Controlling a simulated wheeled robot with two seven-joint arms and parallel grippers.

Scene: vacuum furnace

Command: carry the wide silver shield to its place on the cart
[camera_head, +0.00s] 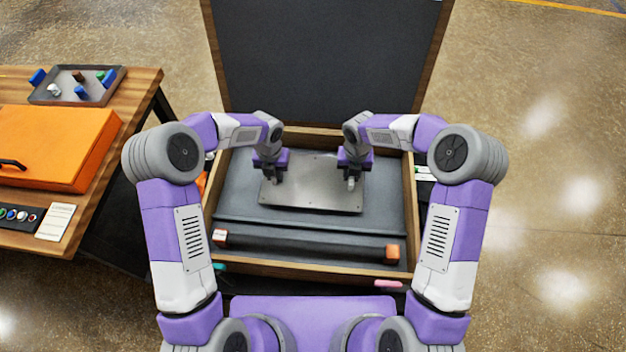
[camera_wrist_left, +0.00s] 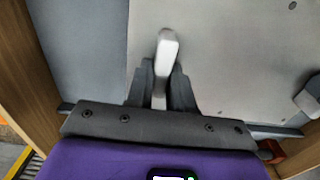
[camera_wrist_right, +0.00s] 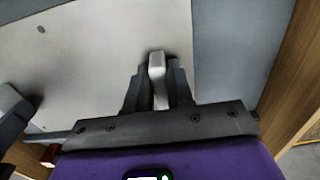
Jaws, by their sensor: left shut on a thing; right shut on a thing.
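The wide silver shield (camera_head: 312,188) is a flat grey plate with small holes near its corners. In the head view it is over the dark grey padded inside of a wood-edged case or cart (camera_head: 240,205); I cannot tell whether it touches the padding. My left gripper (camera_head: 271,176) is shut on a light handle (camera_wrist_left: 165,55) at the shield's left side. My right gripper (camera_head: 350,179) is shut on a matching handle (camera_wrist_right: 157,75) at its right side. The shield also shows in the left wrist view (camera_wrist_left: 240,60) and the right wrist view (camera_wrist_right: 95,55).
The case's dark lid (camera_head: 325,55) stands open at the back. A dark bar with orange end blocks (camera_head: 392,254) lies along the front. At left, a wooden table (camera_head: 140,95) holds an orange case (camera_head: 60,145), a tray (camera_head: 100,95) of small parts and a button panel (camera_head: 20,216).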

